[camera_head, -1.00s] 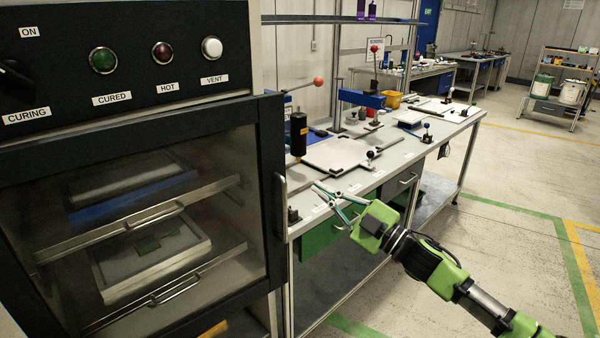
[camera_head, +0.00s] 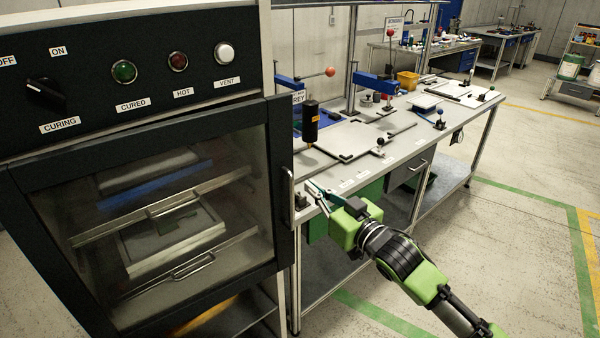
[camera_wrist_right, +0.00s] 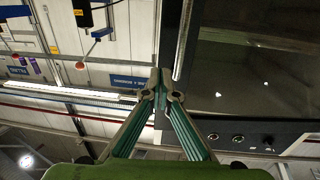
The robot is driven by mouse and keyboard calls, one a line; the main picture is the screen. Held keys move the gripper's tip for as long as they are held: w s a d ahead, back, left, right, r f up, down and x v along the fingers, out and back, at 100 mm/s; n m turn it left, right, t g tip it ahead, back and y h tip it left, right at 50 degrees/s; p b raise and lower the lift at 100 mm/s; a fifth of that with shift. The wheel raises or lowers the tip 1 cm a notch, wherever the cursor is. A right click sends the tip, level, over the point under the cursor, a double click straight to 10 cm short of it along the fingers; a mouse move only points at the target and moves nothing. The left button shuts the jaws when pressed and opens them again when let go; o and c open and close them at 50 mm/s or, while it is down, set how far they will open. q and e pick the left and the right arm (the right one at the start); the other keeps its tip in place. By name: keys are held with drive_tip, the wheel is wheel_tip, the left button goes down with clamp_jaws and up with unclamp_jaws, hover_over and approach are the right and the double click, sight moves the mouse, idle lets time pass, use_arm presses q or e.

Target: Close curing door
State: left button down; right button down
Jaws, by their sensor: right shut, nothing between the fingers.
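The curing cabinet (camera_head: 130,64) fills the left of the head view. Its dark-framed glass door (camera_head: 282,215) has a vertical metal handle (camera_head: 288,184) at the right edge. That edge sticks out past the cabinet's control panel; I cannot tell how wide the gap behind it is. My right gripper (camera_head: 311,187) is just right of the handle, shut and empty. In the right wrist view the closed fingertips (camera_wrist_right: 160,82) point toward the handle bar (camera_wrist_right: 184,40) and the door glass (camera_wrist_right: 250,75). Whether they touch it is unclear. My left gripper is not in view.
Trays (camera_head: 175,235) sit on racks behind the glass. A workbench (camera_head: 375,172) runs right of the cabinet, with a black-and-yellow cylinder tool (camera_head: 311,123) and blue clamps (camera_head: 378,82). My right forearm passes in front of the bench. Open floor (camera_head: 520,240) lies to the right.

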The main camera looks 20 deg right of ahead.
sight(293, 171)
drive_tip(key=p+x, duration=0.1)
drive_tip(key=x, duration=0.3)
drive_tip(key=shift+w+a+r, duration=0.1)
drive_tip(key=shift+w, duration=0.2)
drive_tip(key=shift+w+a, duration=0.2)
drive_tip(key=shift+w, duration=0.45)
drive_tip(key=shift+w, duration=0.1)
